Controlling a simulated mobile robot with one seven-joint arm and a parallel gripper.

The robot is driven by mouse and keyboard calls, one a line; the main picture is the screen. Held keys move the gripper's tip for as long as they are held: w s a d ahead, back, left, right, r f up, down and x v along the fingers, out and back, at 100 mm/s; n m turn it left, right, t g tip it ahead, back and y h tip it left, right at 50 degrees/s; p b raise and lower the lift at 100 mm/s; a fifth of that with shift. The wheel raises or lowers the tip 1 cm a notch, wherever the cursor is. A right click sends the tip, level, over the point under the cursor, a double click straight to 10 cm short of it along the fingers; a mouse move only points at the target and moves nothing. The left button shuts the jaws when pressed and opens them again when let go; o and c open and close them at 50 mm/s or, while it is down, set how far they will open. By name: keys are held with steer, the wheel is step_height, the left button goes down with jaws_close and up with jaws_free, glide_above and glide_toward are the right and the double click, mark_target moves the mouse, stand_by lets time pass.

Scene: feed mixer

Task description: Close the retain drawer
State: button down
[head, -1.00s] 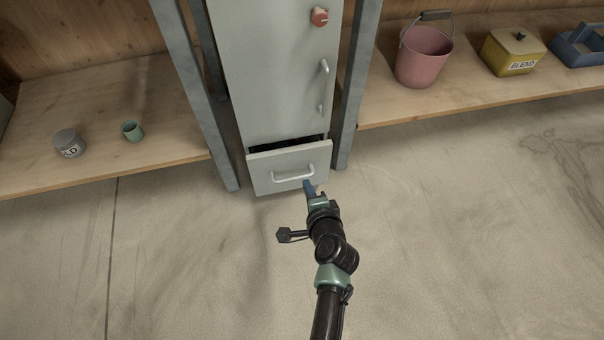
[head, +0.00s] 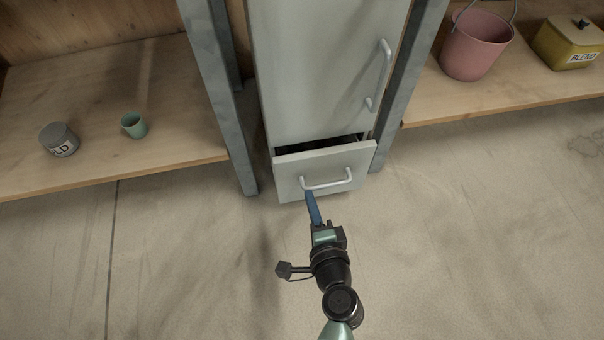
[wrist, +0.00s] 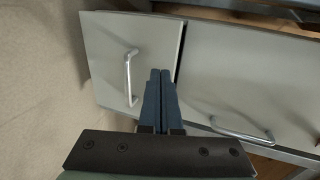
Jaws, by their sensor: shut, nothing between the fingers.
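The retain drawer (head: 345,160) is the low grey drawer at the foot of the grey cabinet. It is partly open, with a dark gap above its front. Its pale bar handle (head: 327,184) is on the front. My gripper (head: 309,194) is shut and empty, with its blue fingertips at the drawer front by the left end of the handle. In the wrist view the shut fingers (wrist: 160,75) lie over the drawer front (wrist: 105,35), beside the handle (wrist: 128,78). I cannot tell whether the tips touch the drawer.
The cabinet (head: 320,70) stands between grey metal posts (head: 220,95). The left wooden shelf (head: 90,100) holds a grey labelled tin (head: 58,140) and a green cup (head: 134,125). The right shelf holds a pink bucket (head: 477,45) and a yellow BLEND box (head: 570,42). The floor in front is clear.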

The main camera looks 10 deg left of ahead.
mark_target(300, 164)
steer(key=x, duration=0.2)
steer(key=b+x, duration=0.1)
steer(key=x, duration=0.2)
steer(key=b+x, duration=0.1)
steer(key=x, duration=0.1)
steer(key=shift+w+r, duration=0.3)
steer(key=shift+r, duration=0.05)
steer(key=shift+w+a, duration=0.2)
steer(key=shift+w, duration=0.15)
steer(key=shift+r, duration=0.1)
